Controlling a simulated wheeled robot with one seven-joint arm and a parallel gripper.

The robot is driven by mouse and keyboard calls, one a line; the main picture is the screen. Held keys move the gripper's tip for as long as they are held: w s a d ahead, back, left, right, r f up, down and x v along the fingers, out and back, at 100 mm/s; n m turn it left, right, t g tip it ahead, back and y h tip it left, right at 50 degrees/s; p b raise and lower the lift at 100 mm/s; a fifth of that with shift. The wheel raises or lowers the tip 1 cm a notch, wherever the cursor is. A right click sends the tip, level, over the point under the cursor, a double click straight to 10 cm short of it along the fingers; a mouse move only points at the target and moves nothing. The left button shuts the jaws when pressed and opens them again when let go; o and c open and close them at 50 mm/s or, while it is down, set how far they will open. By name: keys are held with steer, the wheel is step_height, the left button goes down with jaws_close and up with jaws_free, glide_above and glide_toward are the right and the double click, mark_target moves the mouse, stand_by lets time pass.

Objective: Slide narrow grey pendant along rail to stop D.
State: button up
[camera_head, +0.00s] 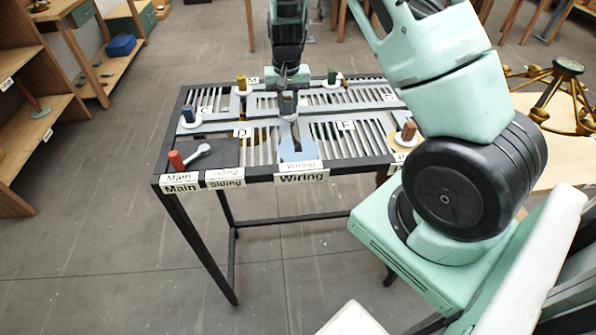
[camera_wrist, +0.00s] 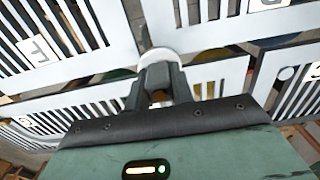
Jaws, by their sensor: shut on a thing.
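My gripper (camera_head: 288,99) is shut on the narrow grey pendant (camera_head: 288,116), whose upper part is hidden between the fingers. In the wrist view, my gripper (camera_wrist: 160,86) covers most of it, and its pale round base (camera_wrist: 158,53) shows just beyond the fingertips. The pendant stands in the slotted grey rail top (camera_head: 266,116), near the middle of the table and behind the pale blue round wiring pad (camera_head: 297,150). The stop label D (camera_head: 243,132) is to the left of and nearer the front than the gripper.
Other pegs stand on pale bases: blue (camera_head: 188,115), yellow (camera_head: 242,83), green (camera_head: 332,77) and brown (camera_head: 408,130). A red peg (camera_head: 176,160) is at the front left corner, beside a grey spoon-shaped piece (camera_head: 199,152). A brass chandelier (camera_head: 560,95) lies at the right.

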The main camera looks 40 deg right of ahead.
steer(key=w+a+p, duration=0.2)
steer(key=w+a, duration=0.5)
steer(key=a, duration=0.3)
steer(key=shift+a, duration=0.4)
steer(key=o, duration=1)
step_height(320, 180, up, 17)
steer(key=b, duration=0.4)
steer(key=shift+r+b, duration=0.2)
steer(key=shift+b, duration=0.15)
steer(key=s+a+f+n+y+b, duration=0.1)
steer(key=s+a+f+n+b, duration=0.25)
steer(key=s+a+n, duration=0.95)
steer(key=s+a+f, duration=0.2)
steer(key=s, duration=0.6)
steer(key=s+a+f+n+b, duration=0.1)
steer(key=s, duration=0.7)
steer(key=s+a+f, duration=0.2)
steer(key=s, duration=0.6)
steer(key=shift+a+f+n+b, duration=0.3)
steer(key=shift+a+f, duration=0.05)
